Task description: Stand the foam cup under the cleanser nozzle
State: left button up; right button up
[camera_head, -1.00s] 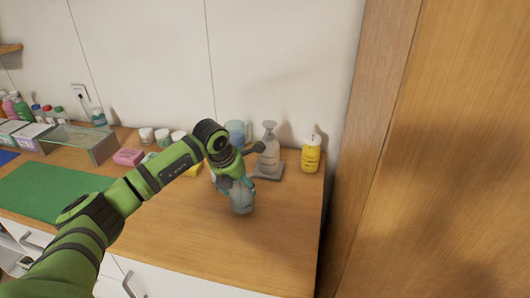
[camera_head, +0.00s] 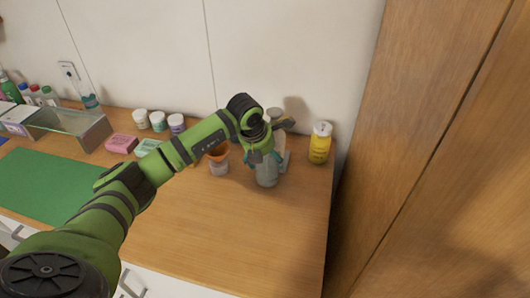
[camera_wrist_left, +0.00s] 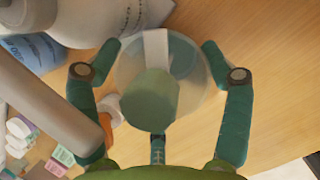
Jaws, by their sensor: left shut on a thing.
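The foam cup (camera_wrist_left: 183,97) is a translucent round cup with a pale strip and a green disc showing in it. My left gripper (camera_wrist_left: 160,75) is shut around it, a finger on each side. In the head view the cup (camera_head: 267,177) is low at the counter under my left gripper (camera_head: 264,160); I cannot tell whether it touches the wood. The grey cleanser dispenser (camera_head: 281,142) stands just behind, mostly hidden by my gripper. A grey bar, probably its nozzle (camera_wrist_left: 45,110), crosses the left of the wrist view. My right gripper is not in view.
A yellow bottle (camera_head: 320,143) stands right of the dispenser near the counter's end. An orange-topped container (camera_head: 218,160) stands left of my gripper. The front counter is clear.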

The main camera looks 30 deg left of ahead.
pick_arm(q)
jog(key=shift+s+d+f, duration=0.1)
jog(key=shift+s+f, duration=0.05)
jog(key=shift+f, duration=0.25)
jog(key=shift+s, duration=0.25)
jog(key=shift+s+a+r, duration=0.1)
jog(key=shift+a, duration=0.2)
jog(key=shift+d, duration=0.1)
jog(key=o, duration=1.2)
jog(key=shift+d, duration=0.1)
jog(key=shift+w+d, duration=0.1)
jog(key=shift+w, duration=0.1)
jog(key=shift+s, duration=0.1)
jog(key=shift+r, duration=0.2)
jog(key=b+v, duration=0.3)
jog(key=v, duration=0.8)
jog(key=shift+s+r, duration=0.2)
jog(key=shift+r, duration=0.05)
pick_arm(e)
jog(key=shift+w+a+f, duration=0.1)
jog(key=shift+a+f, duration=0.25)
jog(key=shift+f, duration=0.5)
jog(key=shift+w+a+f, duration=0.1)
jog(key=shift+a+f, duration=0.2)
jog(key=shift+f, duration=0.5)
